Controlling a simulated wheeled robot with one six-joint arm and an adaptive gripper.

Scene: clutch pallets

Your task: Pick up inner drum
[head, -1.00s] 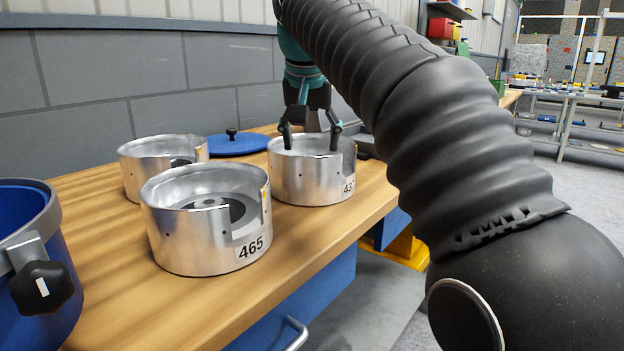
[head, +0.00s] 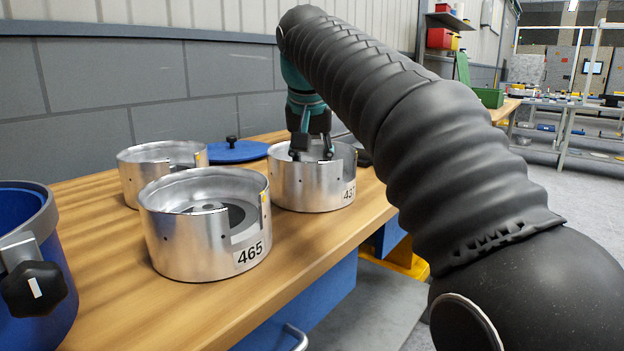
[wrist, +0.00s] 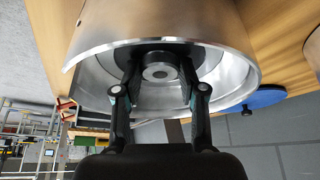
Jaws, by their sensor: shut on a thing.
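A silver metal drum (head: 312,190) with a label that seems to read 437 stands upright on the wooden bench; I take it as the inner drum. It has a notch in its rim and small holes in its wall. My gripper (head: 313,154) points down into its open top. In the wrist view my gripper (wrist: 159,76) has a finger on each side of the round central hub (wrist: 158,72) inside the drum and is shut on it. The drum wall hides the fingertips in the head view.
A second silver drum (head: 185,238), labelled 465, stands in front to the left. A third (head: 130,175) is behind it. A blue lid (head: 238,153) with a black knob lies at the back. A blue container (head: 40,320) with a black knob is at the left edge. A wall (head: 150,95) borders the bench.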

